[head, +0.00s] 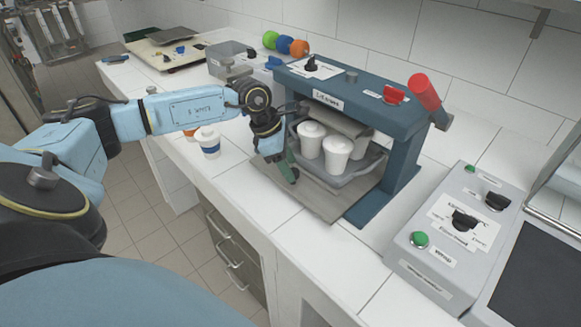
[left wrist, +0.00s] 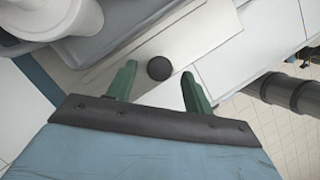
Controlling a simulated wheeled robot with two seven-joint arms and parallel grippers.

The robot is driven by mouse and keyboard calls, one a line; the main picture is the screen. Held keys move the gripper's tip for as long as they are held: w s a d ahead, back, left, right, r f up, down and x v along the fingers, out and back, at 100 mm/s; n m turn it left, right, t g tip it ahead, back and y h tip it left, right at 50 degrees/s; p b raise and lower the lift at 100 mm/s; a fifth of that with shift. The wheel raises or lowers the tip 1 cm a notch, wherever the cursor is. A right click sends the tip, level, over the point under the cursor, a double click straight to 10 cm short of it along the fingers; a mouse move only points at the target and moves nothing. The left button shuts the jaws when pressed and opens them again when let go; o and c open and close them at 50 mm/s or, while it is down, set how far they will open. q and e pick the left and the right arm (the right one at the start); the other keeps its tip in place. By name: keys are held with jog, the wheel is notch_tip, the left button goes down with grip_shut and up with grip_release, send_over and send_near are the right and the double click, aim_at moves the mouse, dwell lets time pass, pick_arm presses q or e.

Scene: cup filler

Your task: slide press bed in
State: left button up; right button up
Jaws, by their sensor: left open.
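The blue press (head: 393,165) stands on the white counter with a red handle (head: 424,92) at its upper right. Its flat grey-brown bed (head: 318,203) sticks out at the front. A grey tray (head: 351,183) with several lidded white cups (head: 337,154) sits on the bed, partly under the press top. My left gripper (head: 289,170) is low at the bed's front left. In the left wrist view, its green fingers (left wrist: 159,88) are open, one on each side of a round black knob (left wrist: 159,68) at the bed (left wrist: 205,35), with gaps on both sides. My right gripper is out of view.
A grey control box (head: 445,235) with a green button and black knobs stands at the right. A white cup with a blue band (head: 208,144) stands left of the press. Coloured balls (head: 284,45) sit behind. The counter front between bed and box is clear.

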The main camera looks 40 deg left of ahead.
pick_arm(q)
jog(key=shift+x, duration=0.85)
grip_shut()
